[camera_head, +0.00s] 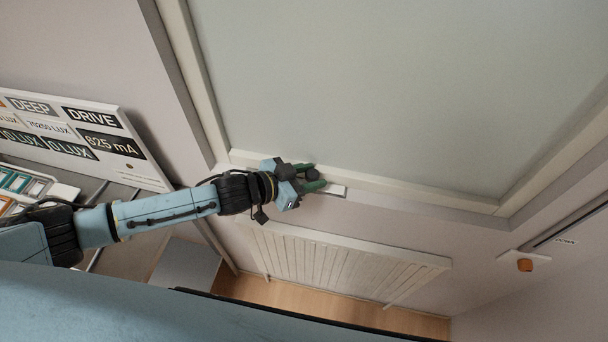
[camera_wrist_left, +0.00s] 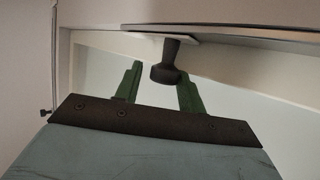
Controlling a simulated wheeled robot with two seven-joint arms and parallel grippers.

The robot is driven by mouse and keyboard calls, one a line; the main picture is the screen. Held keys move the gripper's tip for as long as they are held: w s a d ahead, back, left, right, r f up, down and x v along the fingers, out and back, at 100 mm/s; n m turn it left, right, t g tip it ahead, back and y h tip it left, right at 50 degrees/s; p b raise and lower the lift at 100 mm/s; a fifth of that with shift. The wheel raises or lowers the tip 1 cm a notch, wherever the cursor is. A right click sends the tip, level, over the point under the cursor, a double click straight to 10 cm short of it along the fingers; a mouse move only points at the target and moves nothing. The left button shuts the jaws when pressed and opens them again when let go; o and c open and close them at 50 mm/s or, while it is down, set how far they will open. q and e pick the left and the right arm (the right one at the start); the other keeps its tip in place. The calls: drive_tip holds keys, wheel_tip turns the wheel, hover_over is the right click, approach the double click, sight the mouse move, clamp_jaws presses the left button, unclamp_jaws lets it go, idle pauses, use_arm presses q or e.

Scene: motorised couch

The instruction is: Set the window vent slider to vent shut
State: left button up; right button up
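The window vent slider shows as a dark knob (camera_head: 312,174) on a pale strip (camera_head: 336,190) along the lower window frame. In the left wrist view the knob (camera_wrist_left: 167,66) hangs from a pale plate (camera_wrist_left: 150,30). My left gripper (camera_head: 314,178) reaches it from the left in the head view. Its green fingers are apart, one on either side of the knob. In the left wrist view (camera_wrist_left: 160,84) a clear gap shows between the left finger and the knob, while the knob is nearer the right finger. Contact there cannot be told. Vent markings are not readable. My right gripper is out of view.
A pale radiator (camera_head: 340,262) is below the window. An orange knob (camera_head: 525,265) sits on a white plate at the right wall, near a slotted rail. A panel with lux and mA readouts (camera_head: 85,130) stands at the left, beside my arm.

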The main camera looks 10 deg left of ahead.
use_arm(q)
drive_tip(key=v, duration=1.3)
drive_tip(key=shift+b, duration=0.45)
drive_tip(key=shift+s, duration=0.1)
